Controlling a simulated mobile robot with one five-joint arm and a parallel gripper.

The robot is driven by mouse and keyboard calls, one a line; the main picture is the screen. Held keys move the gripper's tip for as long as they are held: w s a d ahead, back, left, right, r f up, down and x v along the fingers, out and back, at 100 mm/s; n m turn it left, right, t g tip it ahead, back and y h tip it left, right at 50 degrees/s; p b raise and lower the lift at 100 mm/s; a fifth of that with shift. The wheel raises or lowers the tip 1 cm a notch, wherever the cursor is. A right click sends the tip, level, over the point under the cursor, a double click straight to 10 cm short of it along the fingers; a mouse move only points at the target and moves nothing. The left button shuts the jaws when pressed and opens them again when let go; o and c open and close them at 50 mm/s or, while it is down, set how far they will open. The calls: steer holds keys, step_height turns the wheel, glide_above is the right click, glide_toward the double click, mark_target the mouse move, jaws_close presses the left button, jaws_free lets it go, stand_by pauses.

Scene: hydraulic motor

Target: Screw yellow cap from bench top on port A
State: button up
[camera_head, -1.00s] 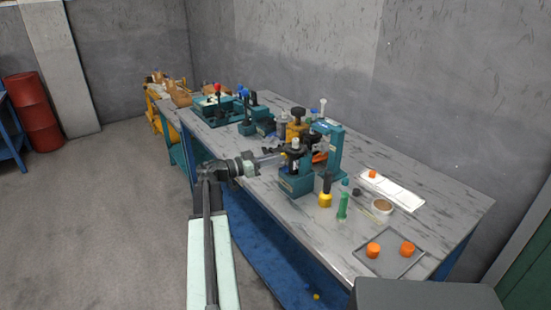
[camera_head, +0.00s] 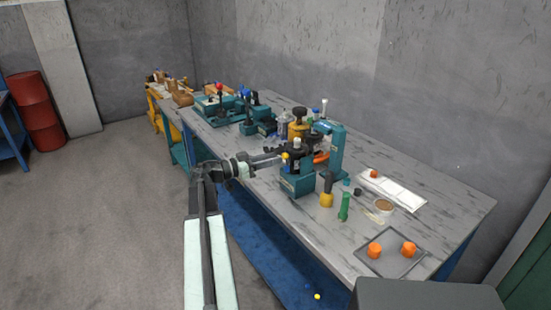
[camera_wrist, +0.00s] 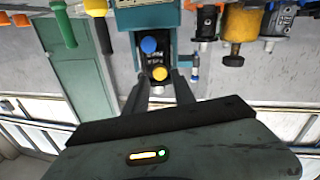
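The hydraulic motor (camera_head: 297,170) sits in a teal fixture on the bench, with a dark front face. In the wrist view, a blue cap (camera_wrist: 148,45) and a yellow cap (camera_wrist: 161,73) show against that dark face, with small white lettering between them. My gripper (camera_wrist: 162,76) has its two fingers on either side of the yellow cap, and they appear to touch it. In the head view, my gripper (camera_head: 277,158) reaches from the left to the fixture, and a small yellow spot shows at its tip. Whether the cap is seated on its port cannot be seen.
A yellow-and-black tool (camera_head: 326,190) and a green-handled tool (camera_head: 344,207) stand right of the fixture. A grey tray (camera_head: 390,255) holds two orange caps. A small yellow item (camera_head: 317,296) lies low in front of the bench. More teal equipment (camera_head: 215,107) stands farther back.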

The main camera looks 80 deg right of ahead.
steer(key=shift+w+a, duration=0.35)
steer(key=shift+w, duration=0.2)
steer(key=o, duration=0.6)
steer(key=shift+c, duration=0.2)
steer(key=shift+v, duration=2.95)
